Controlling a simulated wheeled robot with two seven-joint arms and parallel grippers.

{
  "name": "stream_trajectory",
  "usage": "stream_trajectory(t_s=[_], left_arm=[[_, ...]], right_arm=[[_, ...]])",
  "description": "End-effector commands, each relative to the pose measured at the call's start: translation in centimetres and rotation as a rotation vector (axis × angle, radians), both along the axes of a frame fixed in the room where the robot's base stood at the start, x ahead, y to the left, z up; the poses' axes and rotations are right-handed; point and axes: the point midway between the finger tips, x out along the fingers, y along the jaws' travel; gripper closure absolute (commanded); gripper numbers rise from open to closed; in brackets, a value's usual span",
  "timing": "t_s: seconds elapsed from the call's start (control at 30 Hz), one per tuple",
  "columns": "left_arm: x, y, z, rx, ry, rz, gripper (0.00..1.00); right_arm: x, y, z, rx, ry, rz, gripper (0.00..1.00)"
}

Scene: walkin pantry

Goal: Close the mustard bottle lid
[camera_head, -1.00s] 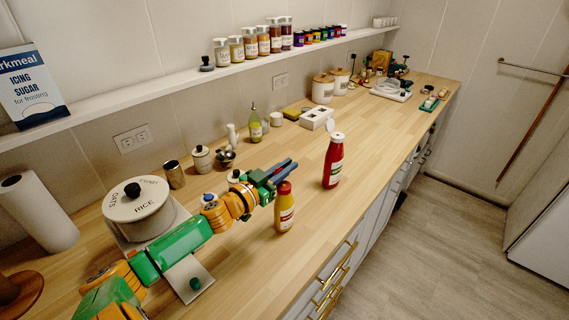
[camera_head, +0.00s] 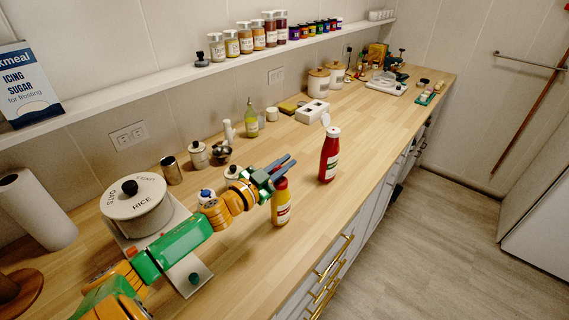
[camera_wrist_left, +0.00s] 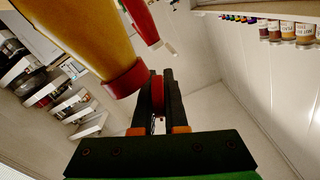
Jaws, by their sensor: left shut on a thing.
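The mustard bottle (camera_head: 282,207), yellow with a red cap (camera_head: 280,183), stands upright near the counter's front edge. In the left wrist view the mustard bottle (camera_wrist_left: 85,35) fills the upper left, its red cap beside my fingers. My left gripper (camera_head: 286,164) is at the cap's upper left side. In the left wrist view my left gripper (camera_wrist_left: 161,76) is shut on a thin red piece (camera_wrist_left: 157,93), which looks like the mustard bottle lid. Its joint with the cap is hard to see. My right gripper is not in view.
A red bottle (camera_head: 329,157) with a white cap stands just beyond, to the right. Small jars (camera_head: 198,156) and a green bottle (camera_head: 251,120) line the wall.

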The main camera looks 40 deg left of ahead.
Motion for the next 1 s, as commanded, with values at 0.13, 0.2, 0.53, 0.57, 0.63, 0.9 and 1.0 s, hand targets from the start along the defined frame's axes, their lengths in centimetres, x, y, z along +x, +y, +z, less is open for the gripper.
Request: stream_trajectory(t_s=[0.13,0.2,0.53,0.57,0.63,0.9,1.0], left_arm=[[0.0,0.0,0.0,0.000,0.000,0.000,0.68],[0.0,0.0,0.0,0.000,0.000,0.000,0.59],[-0.3,0.1,-0.1,-0.001,0.002,0.001,0.59],[-0.6,0.1,-0.2,-0.002,0.002,0.001,0.59],[-1.4,0.1,-0.3,-0.002,0.003,0.000,0.59],[-5.3,0.4,-0.2,-0.001,0.004,-0.001,0.59],[-6.3,0.5,-0.2,-0.004,0.003,0.000,0.59]], right_arm=[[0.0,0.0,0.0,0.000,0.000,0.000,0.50],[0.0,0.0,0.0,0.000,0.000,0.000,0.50],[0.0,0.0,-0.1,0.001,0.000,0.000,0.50],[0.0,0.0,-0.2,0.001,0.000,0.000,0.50],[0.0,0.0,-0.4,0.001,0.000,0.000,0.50],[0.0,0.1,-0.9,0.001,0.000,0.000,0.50],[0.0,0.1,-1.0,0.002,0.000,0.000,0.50]])
